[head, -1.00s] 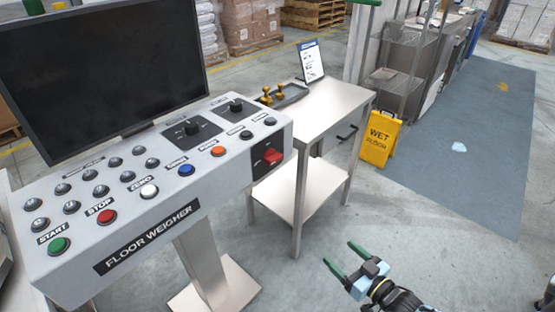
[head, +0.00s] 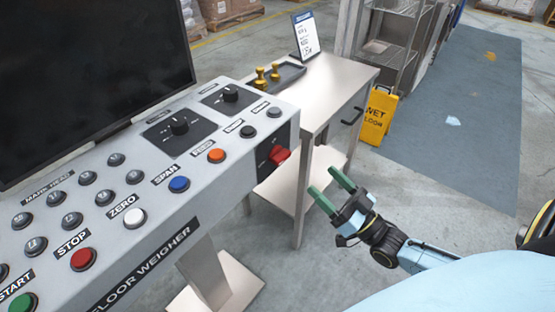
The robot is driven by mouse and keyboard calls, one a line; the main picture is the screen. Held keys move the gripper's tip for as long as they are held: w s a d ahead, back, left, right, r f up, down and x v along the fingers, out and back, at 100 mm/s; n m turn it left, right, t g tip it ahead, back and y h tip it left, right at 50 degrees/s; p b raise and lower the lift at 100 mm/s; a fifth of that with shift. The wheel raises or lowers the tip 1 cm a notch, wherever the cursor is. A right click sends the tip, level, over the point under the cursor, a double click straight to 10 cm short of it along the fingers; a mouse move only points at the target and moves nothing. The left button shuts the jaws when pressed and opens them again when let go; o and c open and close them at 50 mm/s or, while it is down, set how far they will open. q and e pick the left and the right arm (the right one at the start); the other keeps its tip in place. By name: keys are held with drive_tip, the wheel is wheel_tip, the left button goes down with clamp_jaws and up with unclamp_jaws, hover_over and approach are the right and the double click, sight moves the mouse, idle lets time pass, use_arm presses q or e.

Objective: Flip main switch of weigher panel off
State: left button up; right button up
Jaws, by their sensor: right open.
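The weigher panel (head: 185,215) is a pale grey sloped console marked "FLOOR WEIGHER", on a metal post. Its main switch, a red handle (head: 279,155) on a black plate, sits on the right end of the panel and sticks out to the right. My right gripper (head: 330,189) has green fingertips. It is open and empty, to the right of the red switch and lower in the picture, apart from it. My left gripper is not in view.
A steel side table (head: 325,88) stands behind the panel, with a dark tray (head: 285,75), yellow-brown weights and an upright card (head: 304,36). A yellow wet floor sign (head: 379,116) stands behind. A large dark screen (head: 90,75) rises above the panel.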

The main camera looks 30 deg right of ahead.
sight(285, 161)
wheel_tip(285, 161, down, 6)
drive_tip(key=b, duration=0.5)
drive_tip(key=x, duration=1.2)
drive_tip(key=shift+w+a+r+b, duration=0.15)
drive_tip(key=shift+w+r+b, duration=0.05)
drive_tip(key=shift+w+b, duration=0.1)
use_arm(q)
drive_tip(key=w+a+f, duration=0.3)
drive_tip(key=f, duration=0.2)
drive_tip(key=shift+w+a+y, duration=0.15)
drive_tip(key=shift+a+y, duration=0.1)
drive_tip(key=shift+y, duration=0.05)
use_arm(e)
drive_tip(key=shift+w+a+r, duration=0.15)
drive_tip(key=shift+w, duration=0.2)
